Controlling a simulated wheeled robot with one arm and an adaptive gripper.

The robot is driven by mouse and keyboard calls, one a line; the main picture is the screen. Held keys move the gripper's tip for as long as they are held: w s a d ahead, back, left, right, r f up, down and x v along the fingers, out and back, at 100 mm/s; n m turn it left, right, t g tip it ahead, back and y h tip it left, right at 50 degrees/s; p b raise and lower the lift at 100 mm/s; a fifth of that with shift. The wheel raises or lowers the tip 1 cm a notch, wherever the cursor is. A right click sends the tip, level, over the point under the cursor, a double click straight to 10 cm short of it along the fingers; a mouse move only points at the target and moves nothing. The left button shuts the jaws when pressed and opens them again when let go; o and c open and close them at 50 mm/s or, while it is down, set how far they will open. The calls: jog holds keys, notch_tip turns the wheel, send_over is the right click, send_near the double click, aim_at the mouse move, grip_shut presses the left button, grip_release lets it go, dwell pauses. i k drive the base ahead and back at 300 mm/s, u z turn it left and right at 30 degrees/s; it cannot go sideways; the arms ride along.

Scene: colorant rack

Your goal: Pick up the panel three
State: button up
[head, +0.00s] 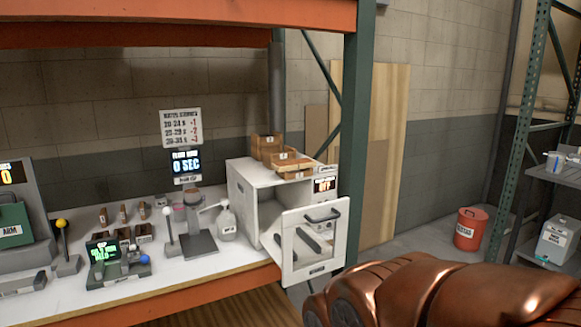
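I cannot tell which piece is panel three, because the labels are too small to read. Small brown wooden pieces (123,213) stand in a row on the white workbench (215,268), with darker, labelled wooden pieces (144,233) just in front of them. Wooden trays or boxes (268,146) with small white labels sit on top of the white oven (262,179). A copper-coloured part of my arm fills the lower right, to the right of the oven. My gripper's fingers do not show.
The oven door (318,238) hangs open toward the front. The green rack post (354,130) rises right of the oven. A red bucket (469,230) stands on the floor.

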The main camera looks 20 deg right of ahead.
aim_at(292, 165)
jog(key=u, duration=0.4)
jog(key=i, duration=1.35)
jog(key=u, duration=0.7)
